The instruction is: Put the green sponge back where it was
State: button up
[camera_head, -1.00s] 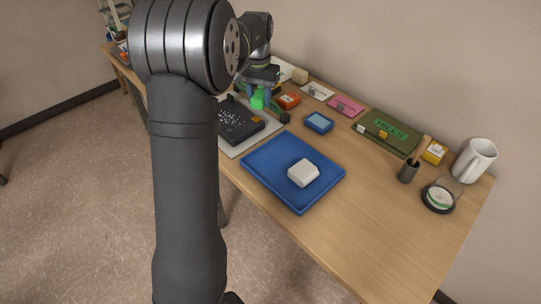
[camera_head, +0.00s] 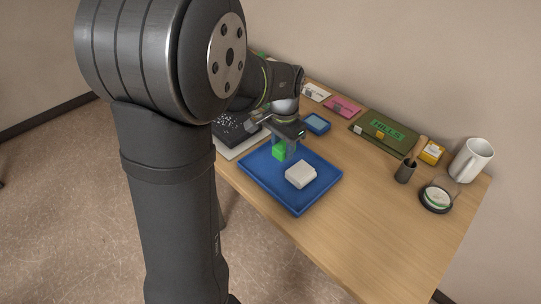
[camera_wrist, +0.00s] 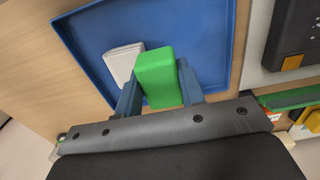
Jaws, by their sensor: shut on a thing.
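The green sponge (camera_head: 279,153) is held between the fingers of my gripper (camera_head: 285,149), over the far left part of the blue tray (camera_head: 300,205). In the wrist view the green sponge (camera_wrist: 158,76) sits between the two blue fingers (camera_wrist: 160,92), with the blue tray (camera_wrist: 213,30) behind it. I cannot tell exactly how high it is above the tray. A white block (camera_head: 300,174) lies on the tray, close to the sponge; it also shows in the wrist view (camera_wrist: 121,62).
A small blue box (camera_head: 316,123) stands behind the tray. A dark case (camera_head: 236,128) is to the left. The front-right table is clear.

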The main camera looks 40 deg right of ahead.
send_over(270, 163)
notch_tip(270, 163, down, 3)
jog(key=shift+d+r, duration=0.1)
jog(key=shift+f, duration=2)
jog(key=shift+f, duration=0.1)
jog(key=o, duration=1)
notch_tip(270, 163, up, 12)
jog(key=shift+r, duration=0.15)
